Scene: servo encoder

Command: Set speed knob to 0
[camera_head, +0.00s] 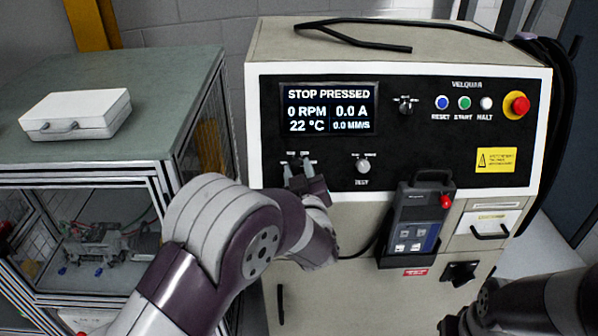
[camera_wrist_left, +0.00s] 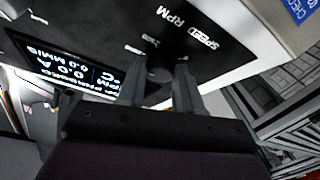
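The speed knob (camera_wrist_left: 159,75) shows as a small dark round shape in the left wrist view, beside the "SPEED RPM" label. My left gripper (camera_wrist_left: 157,65) has its two fingers apart, one on each side of the knob, with gaps seeming to show. In the head view the left gripper (camera_head: 303,167) is at the panel below the display and hides most of the knob. The knob's pointer is not readable. The display (camera_head: 328,109) reads STOP PRESSED, 0 RPM, 0.0 A, 22 °C. My right arm is at the lower right; its fingers cannot be made out.
The TEST knob (camera_head: 363,164) is just right of my left gripper. A handheld device (camera_head: 417,217) hangs in a holder lower right. The red stop button (camera_head: 516,105) and several small buttons are at upper right. A green-topped bench (camera_head: 160,85) with a white case (camera_head: 76,113) stands left.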

